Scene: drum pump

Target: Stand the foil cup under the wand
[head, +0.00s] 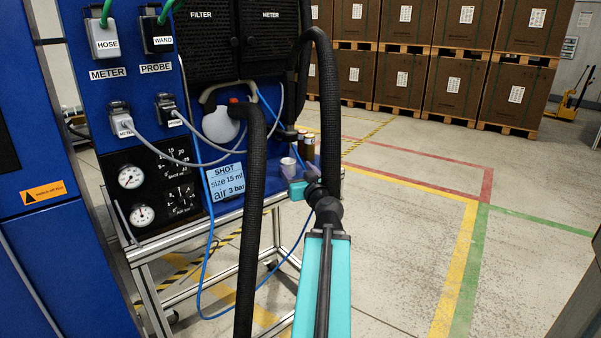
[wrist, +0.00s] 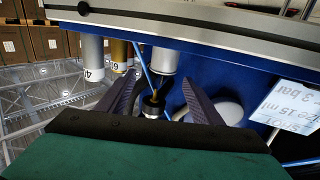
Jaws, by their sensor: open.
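The foil cup (head: 288,167) is a small pale silvery cup on the blue bench by the shot sign. In the wrist view, which looks upside down, the foil cup (wrist: 165,62) shows between and beyond my finger tips. My gripper (head: 302,187) is beside the cup in the head view, its jaws apart and empty; it also shows in the wrist view (wrist: 162,72). A dark round fitting with a brass-coloured tip (wrist: 153,102) lines up with the cup's mouth there; it may be the wand. I cannot tell its height over the cup.
Two labelled cans, one silver (wrist: 93,58) and one brassy (wrist: 119,55), stand close beside the cup. The shot sign (head: 226,182) is to its left. The floor at right is clear.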

